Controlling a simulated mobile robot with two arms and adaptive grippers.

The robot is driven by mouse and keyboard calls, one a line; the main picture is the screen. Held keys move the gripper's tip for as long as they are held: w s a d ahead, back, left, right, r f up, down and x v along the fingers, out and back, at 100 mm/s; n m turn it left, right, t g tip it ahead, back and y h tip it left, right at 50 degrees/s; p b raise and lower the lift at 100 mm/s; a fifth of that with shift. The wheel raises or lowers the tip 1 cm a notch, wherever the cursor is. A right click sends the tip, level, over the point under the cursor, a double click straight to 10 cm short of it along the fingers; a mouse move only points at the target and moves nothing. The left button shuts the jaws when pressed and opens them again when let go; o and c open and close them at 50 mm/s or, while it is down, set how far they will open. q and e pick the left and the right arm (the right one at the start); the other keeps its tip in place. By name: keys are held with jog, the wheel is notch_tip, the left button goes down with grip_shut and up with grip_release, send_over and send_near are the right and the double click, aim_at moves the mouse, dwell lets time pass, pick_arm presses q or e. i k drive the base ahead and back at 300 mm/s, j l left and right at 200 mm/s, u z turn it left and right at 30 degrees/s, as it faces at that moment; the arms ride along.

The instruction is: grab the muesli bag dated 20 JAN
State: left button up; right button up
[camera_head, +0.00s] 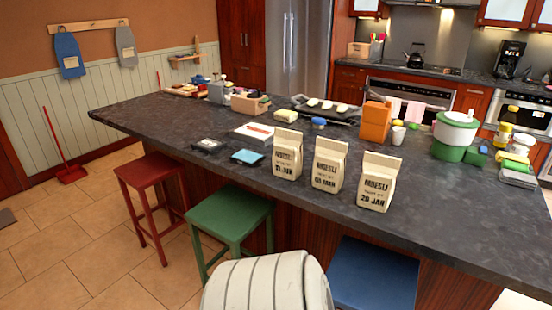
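Three cream muesli bags with folded tops stand upright in a row along the near edge of the dark island counter (225,128). The right bag (378,182) reads MUESLI and 20 JAN. The middle bag (329,165) and the left bag (287,154) carry other dates, too small to read surely. The bags stand apart, with narrow gaps between them. Neither of my grippers is in view, and nothing touches the bags.
Red (150,172), green (232,212) and blue (372,272) stools stand along the counter's near side. Behind the bags are an orange block-shaped object (376,122) and a white cup (398,135). A green-and-white pot (456,128) stands at the right.

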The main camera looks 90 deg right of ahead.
aim_at(377, 182)
jog(key=z, duration=3.4)
